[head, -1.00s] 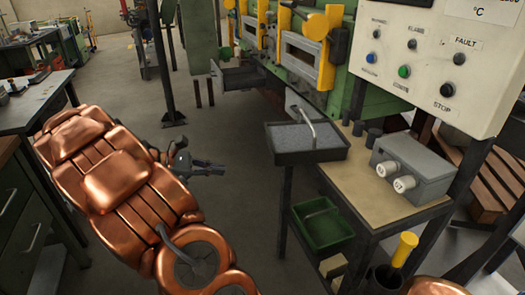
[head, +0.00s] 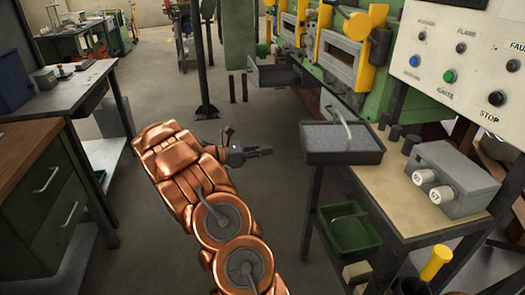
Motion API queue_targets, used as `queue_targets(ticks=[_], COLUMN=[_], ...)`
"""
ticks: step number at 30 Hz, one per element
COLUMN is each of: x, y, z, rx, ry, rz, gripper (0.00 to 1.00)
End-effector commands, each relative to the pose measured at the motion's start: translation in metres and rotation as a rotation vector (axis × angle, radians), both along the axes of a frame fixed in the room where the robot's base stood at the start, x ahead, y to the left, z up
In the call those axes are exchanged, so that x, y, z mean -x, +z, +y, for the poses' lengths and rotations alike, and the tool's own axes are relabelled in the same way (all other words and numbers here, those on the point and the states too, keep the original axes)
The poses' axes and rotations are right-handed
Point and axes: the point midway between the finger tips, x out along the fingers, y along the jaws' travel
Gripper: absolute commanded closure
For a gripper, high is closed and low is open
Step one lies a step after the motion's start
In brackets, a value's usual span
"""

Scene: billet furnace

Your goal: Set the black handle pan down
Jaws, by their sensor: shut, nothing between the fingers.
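My gripper (head: 262,151) is in the middle of the head view, at the end of my copper-coloured arm. Its dark fingers are together and empty, pointing right. It is over open floor in the picture, left of a dark shallow tray (head: 342,157) and apart from it. The tray has a grey fill and a curved metal bar rising from it, and it stands by the front of the furnace bench. I cannot make out a pan with a black handle for certain.
A bench (head: 395,195) at right carries a grey box with two white knobs (head: 452,182). A green bin (head: 347,236) sits below the tray. The green furnace (head: 385,85) stands behind. A workbench (head: 75,95) and drawer cabinet (head: 45,190) line the left; floor between is clear.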

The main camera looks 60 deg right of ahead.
Motion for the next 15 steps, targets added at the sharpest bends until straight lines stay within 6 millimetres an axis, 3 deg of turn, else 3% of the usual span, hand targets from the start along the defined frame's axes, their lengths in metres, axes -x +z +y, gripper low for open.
queue_targets(ticks=[15], x=[0.064], y=[0.0], z=[-0.057], rx=[-0.002], ry=[0.0], rz=[-0.002], gripper=[1.0])
